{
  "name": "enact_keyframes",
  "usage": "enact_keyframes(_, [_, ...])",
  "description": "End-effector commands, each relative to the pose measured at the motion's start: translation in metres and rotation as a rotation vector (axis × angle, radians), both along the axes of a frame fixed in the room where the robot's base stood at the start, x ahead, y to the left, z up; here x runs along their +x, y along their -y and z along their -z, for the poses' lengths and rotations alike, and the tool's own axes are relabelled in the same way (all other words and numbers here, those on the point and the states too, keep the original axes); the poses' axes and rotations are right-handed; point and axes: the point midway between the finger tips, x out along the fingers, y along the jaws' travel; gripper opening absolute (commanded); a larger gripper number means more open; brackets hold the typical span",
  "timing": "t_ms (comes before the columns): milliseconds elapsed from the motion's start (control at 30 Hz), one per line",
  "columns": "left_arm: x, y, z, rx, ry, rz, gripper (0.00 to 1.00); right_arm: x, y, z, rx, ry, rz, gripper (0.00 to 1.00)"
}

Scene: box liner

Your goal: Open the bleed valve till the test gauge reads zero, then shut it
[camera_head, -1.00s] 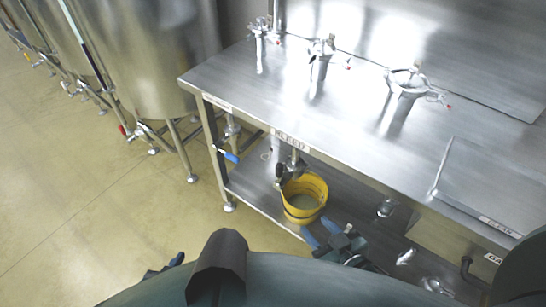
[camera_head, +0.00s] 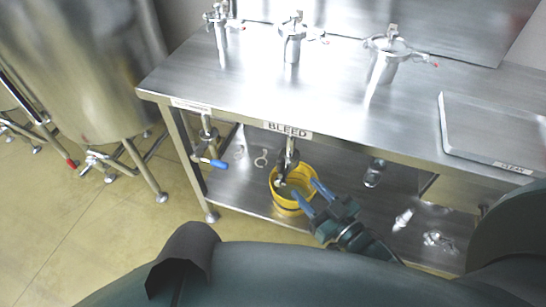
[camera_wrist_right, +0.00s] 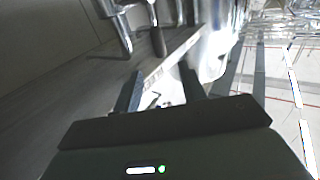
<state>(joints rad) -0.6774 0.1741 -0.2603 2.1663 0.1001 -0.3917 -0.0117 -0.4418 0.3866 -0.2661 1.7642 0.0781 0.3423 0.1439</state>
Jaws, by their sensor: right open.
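The bleed valve (camera_head: 289,160) is a metal fitting hanging under the table edge below the BLEED label (camera_head: 288,129); its lower part is dark. A yellow bucket (camera_head: 288,205) stands beneath it on the lower shelf. My right gripper (camera_head: 309,191) has blue fingertips, is open and empty, and overlaps the bucket's right side in the head view, below and right of the valve. In the right wrist view my open fingers (camera_wrist_right: 160,88) show with nothing clearly between them. I cannot make out a test gauge dial. My left gripper is not in view.
A blue-handled valve (camera_head: 210,161) hangs left of the bleed valve. Several metal fittings stand on the steel table (camera_head: 330,105), with a flat tray (camera_head: 490,130) at right. A large tank (camera_head: 85,80) stands at left, with clear floor before it.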

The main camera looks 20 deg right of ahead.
Motion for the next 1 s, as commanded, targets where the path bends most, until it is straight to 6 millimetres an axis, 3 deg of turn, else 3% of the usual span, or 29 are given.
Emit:
enact_keyframes(600, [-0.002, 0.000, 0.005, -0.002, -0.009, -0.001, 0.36, 0.103, -0.042, -0.001, 0.001, 0.003, 0.000, 0.41])
enact_keyframes(800, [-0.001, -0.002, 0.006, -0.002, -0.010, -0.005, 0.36, 0.117, -0.048, 0.000, 0.000, 0.000, 0.000, 0.41])
enact_keyframes(1000, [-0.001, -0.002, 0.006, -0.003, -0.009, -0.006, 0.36, 0.119, -0.049, 0.000, 0.000, -0.001, 0.000, 0.41])
